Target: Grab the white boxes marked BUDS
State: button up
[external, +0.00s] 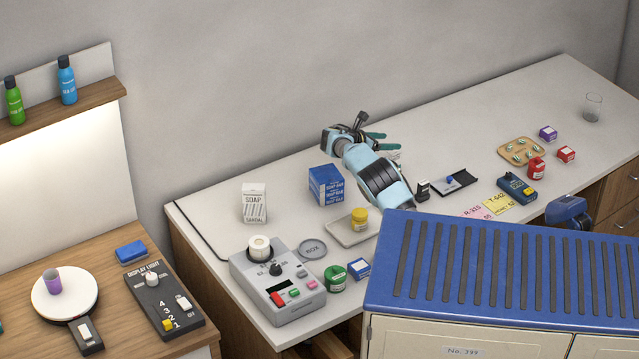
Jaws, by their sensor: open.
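No box with a readable BUDS label shows in the external view. A small whitish thing (395,155) is partly visible just below the fingers of my gripper (381,141); I cannot tell what it is or read any mark on it. My gripper is open, with its dark green fingers pointing right over the back of the white counter (480,120). I see nothing held between them. A white box marked SOAP SANDAL (254,203) stands upright at the counter's left end.
A blue box (326,184) stands left of my arm, by a tray (347,233) with a yellow-lidded jar (359,219). A grey machine (277,280) is at the front left. The back right counter is mostly clear, with a glass (593,107).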

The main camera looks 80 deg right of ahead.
jog(key=shift+s+d+f, duration=0.1)
jog(key=shift+d+f, duration=0.05)
jog(key=shift+f, duration=0.1)
notch_tip(320, 180, down, 4)
jog(key=shift+r+p, duration=0.25)
jog(key=shift+p, duration=0.3)
notch_tip(320, 180, down, 3)
jog(key=shift+r+p, duration=0.15)
jog(key=shift+p, duration=0.25)
jog(key=shift+p+x, duration=0.6)
jog(key=shift+x, duration=0.55)
jog(key=shift+s+d+f, duration=0.2)
grip_shut()
